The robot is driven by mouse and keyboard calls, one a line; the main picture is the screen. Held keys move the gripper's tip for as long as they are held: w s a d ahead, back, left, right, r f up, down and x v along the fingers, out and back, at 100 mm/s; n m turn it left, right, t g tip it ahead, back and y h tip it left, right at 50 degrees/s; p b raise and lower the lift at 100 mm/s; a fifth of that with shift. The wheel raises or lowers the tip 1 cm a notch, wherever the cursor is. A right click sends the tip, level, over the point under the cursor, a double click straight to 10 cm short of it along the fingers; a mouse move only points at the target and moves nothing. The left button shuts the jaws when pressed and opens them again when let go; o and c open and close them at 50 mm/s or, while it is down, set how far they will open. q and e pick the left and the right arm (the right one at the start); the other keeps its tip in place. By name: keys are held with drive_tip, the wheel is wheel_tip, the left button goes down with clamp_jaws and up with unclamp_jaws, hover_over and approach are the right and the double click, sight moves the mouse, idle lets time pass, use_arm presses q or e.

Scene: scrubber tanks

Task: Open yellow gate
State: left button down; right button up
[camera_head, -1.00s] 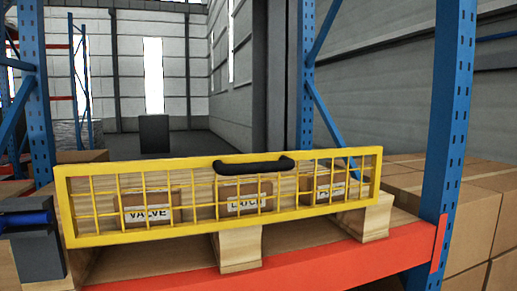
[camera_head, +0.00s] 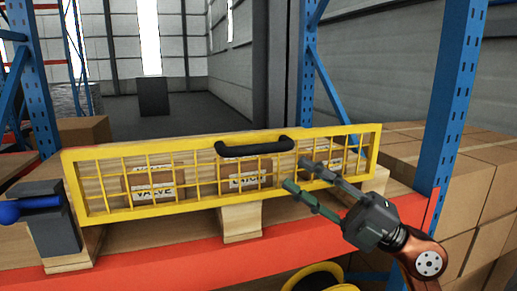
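The yellow gate (camera_head: 110,215) is a wide framed wire mesh panel, standing upright across the front of a wooden pallet. A black bar handle (camera_head: 254,147) is on its top rail, right of the middle. Boxes with labels, one reading VALVE (camera_head: 155,187), show behind the mesh. My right gripper (camera_head: 298,174) comes in from the lower right, in front of the gate's right half. Its two fingers are apart and empty, pointing up-left, below and right of the handle. The fingers hide part of the right box. My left gripper is out of view.
The pallet rests on an orange shelf beam (camera_head: 190,262) between blue rack posts (camera_head: 455,100). A dark grey block with a blue rounded part (camera_head: 22,209) stands at the gate's left end. Cartons (camera_head: 445,175) are stacked at right. A yellow ring-shaped object (camera_head: 318,277) shows below the beam.

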sight(265, 152)
drive_tip(key=w+a+r+h+p, duration=0.1)
drive_tip(key=a, duration=0.1)
drive_tip(key=w+a+r+h+p, duration=0.1)
drive_tip(key=a+r+h, duration=0.1)
drive_tip(key=a, duration=0.1)
drive_tip(key=w+a+r+t+h+p, duration=0.1)
drive_tip(key=a+r+h, duration=0.1)
drive_tip(key=a, duration=0.1)
drive_tip(key=shift+w+a+p, duration=0.2)
drive_tip(key=shift+a+p, duration=0.05)
drive_tip(key=shift+p, duration=0.1)
drive_tip(key=shift+f, duration=0.1)
clamp_jaws()
idle(0.6)
